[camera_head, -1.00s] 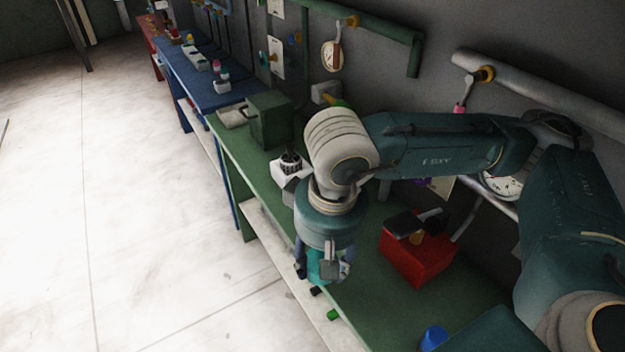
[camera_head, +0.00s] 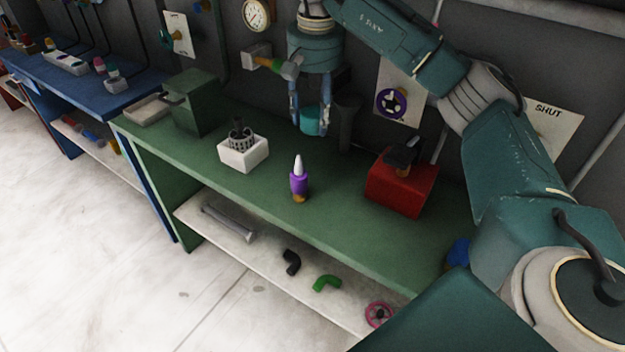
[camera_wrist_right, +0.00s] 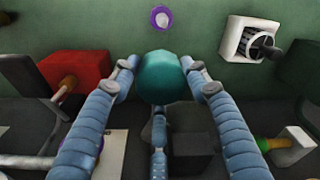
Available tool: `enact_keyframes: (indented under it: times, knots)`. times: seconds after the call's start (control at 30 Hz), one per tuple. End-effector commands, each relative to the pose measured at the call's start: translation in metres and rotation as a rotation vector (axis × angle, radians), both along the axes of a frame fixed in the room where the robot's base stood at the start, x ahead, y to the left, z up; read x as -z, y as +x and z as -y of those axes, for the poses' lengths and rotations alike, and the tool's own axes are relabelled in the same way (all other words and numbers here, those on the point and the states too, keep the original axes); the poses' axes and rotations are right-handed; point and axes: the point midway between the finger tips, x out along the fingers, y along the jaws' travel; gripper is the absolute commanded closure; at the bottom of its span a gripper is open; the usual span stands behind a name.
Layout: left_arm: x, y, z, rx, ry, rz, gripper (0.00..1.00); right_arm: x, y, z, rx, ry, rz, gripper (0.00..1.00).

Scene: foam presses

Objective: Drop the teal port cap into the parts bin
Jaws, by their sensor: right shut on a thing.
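My right gripper (camera_head: 311,126) hangs fingers-down above the back part of the green bench. It is shut on the teal port cap (camera_head: 310,121), which sits between the fingertips. In the right wrist view the rounded teal cap (camera_wrist_right: 163,78) fills the space between the blue-grey fingers. A dark box (camera_head: 345,122) stands just right of the gripper at the back of the bench; I cannot tell for sure whether it is the parts bin. My left gripper is not in view.
The green bench (camera_head: 235,185) holds a red box (camera_head: 400,187) at right, a purple bottle (camera_head: 299,184) with white tip near the front, a white box (camera_head: 243,153) and a green box (camera_head: 195,105). Loose fittings lie on the lower shelf (camera_head: 265,255). The middle bench top has room.

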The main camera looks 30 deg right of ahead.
Motion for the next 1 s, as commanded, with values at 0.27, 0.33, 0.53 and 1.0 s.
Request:
enact_keyframes:
  times: [0.27, 0.33, 0.53, 1.0]
  knots:
    - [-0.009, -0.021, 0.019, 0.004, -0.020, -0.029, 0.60, 0.074, -0.003, 0.001, 0.001, -0.001, -0.007, 0.84]
    - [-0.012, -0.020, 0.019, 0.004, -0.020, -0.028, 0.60, 0.093, -0.003, 0.001, 0.001, 0.000, -0.006, 0.84]
    - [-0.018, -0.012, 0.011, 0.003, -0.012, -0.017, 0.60, 0.131, -0.002, 0.001, 0.000, 0.000, -0.002, 0.84]
    - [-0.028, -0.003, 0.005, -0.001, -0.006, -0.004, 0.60, 0.183, -0.001, 0.001, 0.000, 0.001, -0.001, 0.84]
